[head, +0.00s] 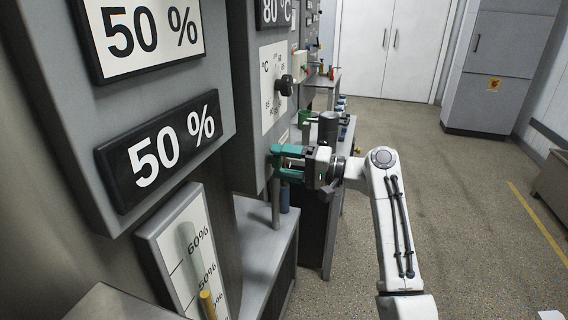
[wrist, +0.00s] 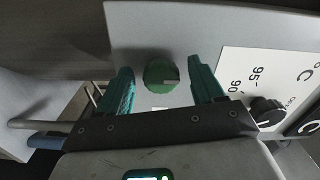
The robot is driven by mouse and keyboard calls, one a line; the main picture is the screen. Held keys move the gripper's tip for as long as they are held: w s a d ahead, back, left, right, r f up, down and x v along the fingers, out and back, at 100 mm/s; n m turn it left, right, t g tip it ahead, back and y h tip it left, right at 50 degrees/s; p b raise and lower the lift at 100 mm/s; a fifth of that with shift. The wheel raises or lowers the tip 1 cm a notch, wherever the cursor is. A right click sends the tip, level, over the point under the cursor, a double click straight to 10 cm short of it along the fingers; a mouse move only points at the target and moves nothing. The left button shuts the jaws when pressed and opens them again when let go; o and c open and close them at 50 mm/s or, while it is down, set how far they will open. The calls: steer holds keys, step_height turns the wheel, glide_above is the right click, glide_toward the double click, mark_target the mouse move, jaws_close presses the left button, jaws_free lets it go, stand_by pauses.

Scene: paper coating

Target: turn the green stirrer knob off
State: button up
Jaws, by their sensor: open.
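The green stirrer knob (wrist: 161,76) is round and sits on a grey panel in the wrist view, with a small pale label just below it. My gripper (wrist: 161,66) is open, with one teal finger on each side of the knob and a visible gap on both sides. In the head view my gripper (head: 277,161) reaches left to the side of the grey cabinet. The knob is mostly hidden there by the fingers. Whether the fingertips are level with the knob in depth, I cannot tell.
A black dial knob (wrist: 266,110) on a white temperature scale is close to the right finger; the dial (head: 284,86) is above my gripper in the head view. A grey bench (head: 262,240) with a blue bottle (head: 285,198) stands below.

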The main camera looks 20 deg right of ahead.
steer(key=v, duration=1)
steer(key=shift+s+d+b, duration=0.2)
steer(key=shift+d+b, duration=0.1)
